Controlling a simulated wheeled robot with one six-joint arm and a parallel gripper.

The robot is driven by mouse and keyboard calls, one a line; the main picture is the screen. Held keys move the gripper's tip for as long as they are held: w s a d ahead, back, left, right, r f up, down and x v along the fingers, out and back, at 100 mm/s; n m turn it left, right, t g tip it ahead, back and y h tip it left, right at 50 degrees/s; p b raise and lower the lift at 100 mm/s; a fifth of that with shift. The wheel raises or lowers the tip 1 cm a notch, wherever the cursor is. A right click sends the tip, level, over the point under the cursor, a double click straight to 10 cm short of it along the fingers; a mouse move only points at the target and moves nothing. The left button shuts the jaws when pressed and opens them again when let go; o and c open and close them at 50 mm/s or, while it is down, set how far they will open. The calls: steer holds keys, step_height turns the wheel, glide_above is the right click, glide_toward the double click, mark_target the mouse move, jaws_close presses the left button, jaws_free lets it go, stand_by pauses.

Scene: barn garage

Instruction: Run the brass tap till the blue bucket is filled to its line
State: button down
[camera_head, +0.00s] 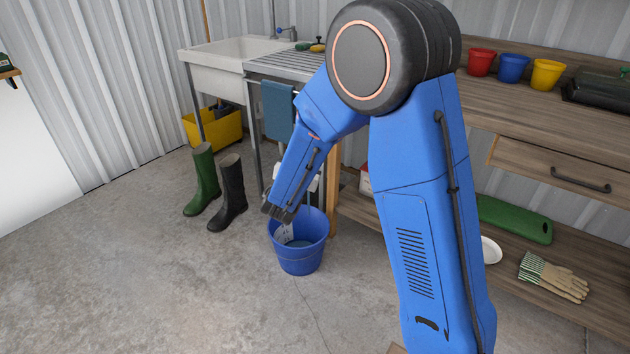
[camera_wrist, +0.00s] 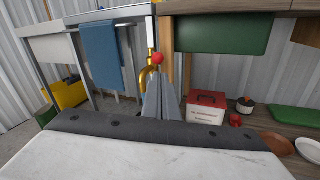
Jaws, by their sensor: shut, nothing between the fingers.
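The blue bucket (camera_head: 300,262) stands upright on the concrete floor, below the end of my arm. A pale marking shows inside it, with a greyish surface low down; I cannot make out the fill line. A thin bluish vertical strip shows above the bucket; I cannot tell if it is running water. In the wrist view the brass tap (camera_wrist: 144,77) has a red ball knob (camera_wrist: 158,58), just beyond my fingertips. My gripper (camera_wrist: 159,83) is shut and empty; I cannot tell whether it touches the knob. The arm hides the tap in the head view.
Green and black boots (camera_head: 230,195) stand left of the bucket, near a sink (camera_head: 215,58). A blue towel (camera_head: 278,110) hangs beside it. A red-lidded box (camera_wrist: 205,108) sits on the workbench's low shelf at right. Open floor lies in front and left.

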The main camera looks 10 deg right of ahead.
steer(key=s+d+f+m+g, duration=0.4)
steer(key=s+d+m+g, duration=0.1)
steer(key=d+m+g, duration=0.3)
steer(key=s+d+f+m+g, duration=0.35)
steer(key=d+m+g, duration=0.35)
steer(key=d, duration=0.4)
steer(key=w+a+r+m+t+y, duration=0.2)
steer(key=w+r+m+t+y, duration=0.4)
steer(key=w+r+m+y, duration=0.85)
steer(key=w+a+f+m+h, duration=0.2)
steer(key=w+a+f+h, duration=0.1)
steer(key=w+a+f, duration=0.2)
steer(key=shift+w+a+m, duration=0.35)
steer(key=shift+w+a, duration=0.3)
steer(key=shift+w, duration=0.05)
